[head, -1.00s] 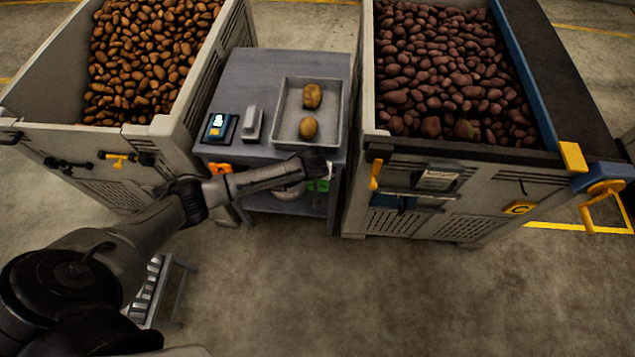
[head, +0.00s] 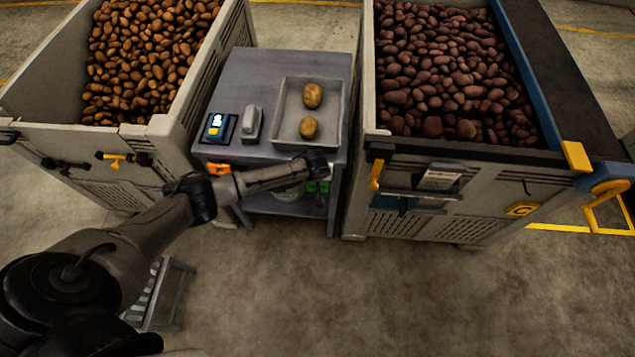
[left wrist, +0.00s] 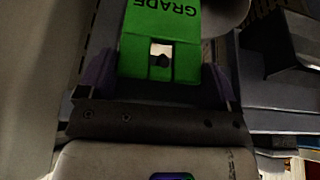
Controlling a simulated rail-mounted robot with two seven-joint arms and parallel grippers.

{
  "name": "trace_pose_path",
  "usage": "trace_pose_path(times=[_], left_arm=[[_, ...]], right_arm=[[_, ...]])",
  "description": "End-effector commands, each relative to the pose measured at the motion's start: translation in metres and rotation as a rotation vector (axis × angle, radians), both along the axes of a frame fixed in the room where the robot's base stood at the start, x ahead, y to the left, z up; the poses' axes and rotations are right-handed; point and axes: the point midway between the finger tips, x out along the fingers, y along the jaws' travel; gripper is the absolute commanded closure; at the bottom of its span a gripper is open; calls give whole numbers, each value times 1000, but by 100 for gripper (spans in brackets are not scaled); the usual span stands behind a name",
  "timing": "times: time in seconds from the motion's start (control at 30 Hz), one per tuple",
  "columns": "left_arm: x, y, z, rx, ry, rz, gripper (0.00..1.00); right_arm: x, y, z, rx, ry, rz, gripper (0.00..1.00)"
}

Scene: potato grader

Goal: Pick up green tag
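The green tag (head: 318,187) hangs at the front of the grey weighing table, partly behind my left gripper (head: 318,163). In the left wrist view the green tag (left wrist: 160,40) is close up, with "GRADE" upside down and a small hole near its near end. The two fingers of my left gripper (left wrist: 160,80) are wide apart, one on each side of the tag. I cannot tell whether they touch it. My right gripper is not in view.
An orange tag (head: 219,169) hangs at the table's left front. On the table (head: 270,70) are a scale display (head: 218,127), a grey device (head: 252,123) and a tray (head: 342,110) with two potatoes. Potato bins stand left (head: 110,170) and right (head: 440,210).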

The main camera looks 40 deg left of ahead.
Motion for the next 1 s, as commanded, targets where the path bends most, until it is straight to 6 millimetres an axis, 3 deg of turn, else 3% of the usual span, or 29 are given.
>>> trace_pose_path(times=[0.23,0.67,1.0], left_arm=[[0,0,0,0,0,0,50],[-5,-4,8,0,0,0,50],[-39,-28,33,-2,1,-3,50]], right_arm=[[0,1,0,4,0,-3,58],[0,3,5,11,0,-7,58],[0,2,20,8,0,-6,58]])
